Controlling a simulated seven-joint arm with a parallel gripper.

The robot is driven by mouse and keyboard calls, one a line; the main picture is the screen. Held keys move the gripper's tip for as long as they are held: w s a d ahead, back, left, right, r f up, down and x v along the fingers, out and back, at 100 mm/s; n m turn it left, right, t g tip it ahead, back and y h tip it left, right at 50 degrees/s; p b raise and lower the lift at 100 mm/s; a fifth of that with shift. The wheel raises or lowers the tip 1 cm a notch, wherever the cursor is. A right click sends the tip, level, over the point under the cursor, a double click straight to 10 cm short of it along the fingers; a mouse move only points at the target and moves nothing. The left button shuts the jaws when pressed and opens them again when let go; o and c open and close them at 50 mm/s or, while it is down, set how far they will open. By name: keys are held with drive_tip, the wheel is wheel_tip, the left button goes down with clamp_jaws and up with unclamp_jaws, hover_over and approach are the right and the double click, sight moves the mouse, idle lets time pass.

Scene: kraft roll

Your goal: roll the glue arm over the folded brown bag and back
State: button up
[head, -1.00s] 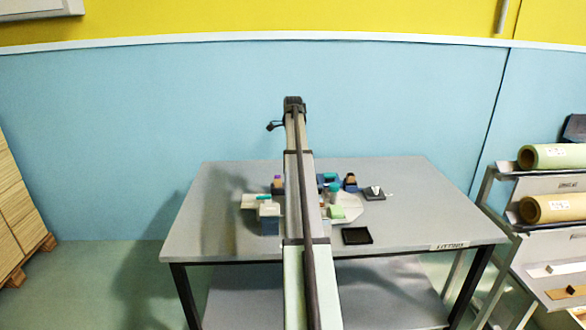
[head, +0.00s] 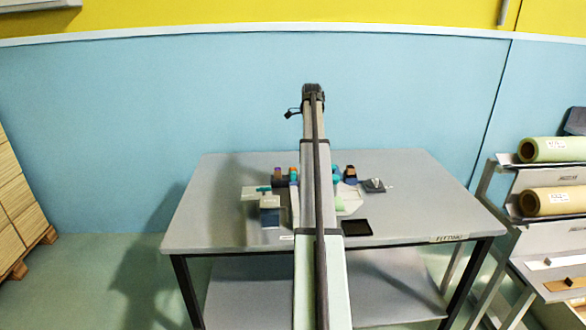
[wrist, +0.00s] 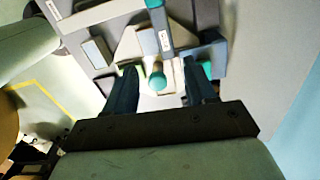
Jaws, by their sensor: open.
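In the wrist view, my gripper (wrist: 160,72) is open, its two dark fingers apart. A round teal knob (wrist: 157,80) shows between the fingers, with no visible contact. Beyond it lies a grey-blue bar with a white label (wrist: 164,38); whether this is the glue arm I cannot tell. Pale flat pieces (wrist: 130,45) lie around it. I cannot make out the folded brown bag in either view. In the head view my arm covers the middle of the table and my gripper does not show.
The grey table (head: 410,220) carries a grey-blue block (head: 270,212), a black tray (head: 356,228) and a small dark grey block (head: 374,186). A rack with a green roll (head: 555,150) and a brown roll (head: 553,201) stands at right. The table's right front is clear.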

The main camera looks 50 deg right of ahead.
sight(293, 172)
drive_tip(key=w+a+f+t+y, duration=0.1)
drive_tip(key=f, duration=0.3)
drive_tip(key=w+a+f+t+y, duration=0.1)
drive_tip(key=w+a+f, duration=0.1)
drive_tip(key=f, duration=0.2)
drive_tip(key=w+a+f+t+y, duration=0.1)
drive_tip(key=w+f, duration=0.1)
drive_tip(key=f, duration=0.2)
drive_tip(key=shift+a+f+n, duration=0.2)
drive_tip(key=shift+f+n, duration=0.2)
idle(0.3)
drive_tip(key=shift+c, duration=0.4)
clamp_jaws()
